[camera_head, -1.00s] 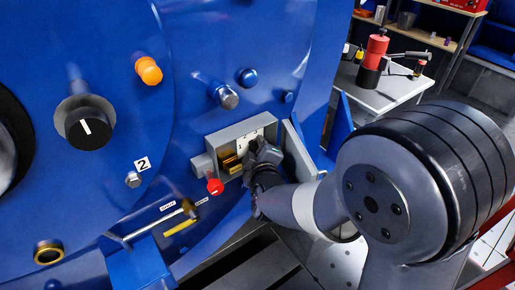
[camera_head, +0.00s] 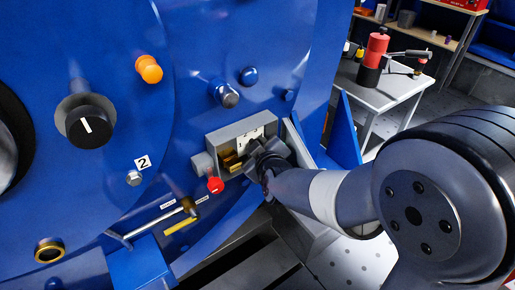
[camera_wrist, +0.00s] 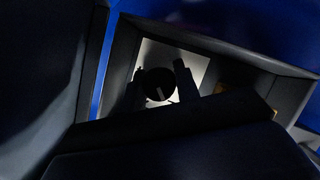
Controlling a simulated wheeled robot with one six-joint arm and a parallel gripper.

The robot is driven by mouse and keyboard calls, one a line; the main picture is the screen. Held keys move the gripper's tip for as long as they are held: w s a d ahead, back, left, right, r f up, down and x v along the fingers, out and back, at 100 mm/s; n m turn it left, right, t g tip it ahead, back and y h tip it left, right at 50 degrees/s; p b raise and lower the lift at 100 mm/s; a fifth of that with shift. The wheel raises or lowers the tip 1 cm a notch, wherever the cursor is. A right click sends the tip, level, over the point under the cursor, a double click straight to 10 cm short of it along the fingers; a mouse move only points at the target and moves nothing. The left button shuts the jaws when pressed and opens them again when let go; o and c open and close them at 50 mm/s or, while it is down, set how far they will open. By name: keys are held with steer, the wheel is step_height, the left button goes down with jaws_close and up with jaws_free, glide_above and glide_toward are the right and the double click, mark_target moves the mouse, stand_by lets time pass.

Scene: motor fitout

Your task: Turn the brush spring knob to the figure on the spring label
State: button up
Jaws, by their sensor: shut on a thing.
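A grey open-fronted box (camera_head: 226,137) on the blue motor housing holds a white plate (camera_head: 243,138) with dark marks too small to read. In the wrist view, a round dark knob (camera_wrist: 159,86) with a pale pointer line stands before that plate (camera_wrist: 150,55). My gripper (camera_wrist: 160,86) has one finger on each side of this knob and is shut on it. In the head view my gripper (camera_head: 262,155) reaches into the box's right side and hides the knob. A white label reading 2 (camera_head: 142,163) is on the housing left of the box; I cannot tell whether it is the spring label.
A larger black knob (camera_head: 90,122) with a white line is at left, an orange knob (camera_head: 149,69) above. A red knob (camera_head: 215,185) is just below the box. A white table (camera_head: 385,95) stands behind at right.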

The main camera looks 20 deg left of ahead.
steer(key=shift+m+g+b, duration=0.3)
steer(key=shift+m+b, duration=0.2)
steer(key=shift+b, duration=0.05)
steer(key=o, duration=0.9)
steer(key=shift+o, duration=0.2)
steer(key=shift+r+p, duration=0.1)
steer(key=shift+p, duration=0.45)
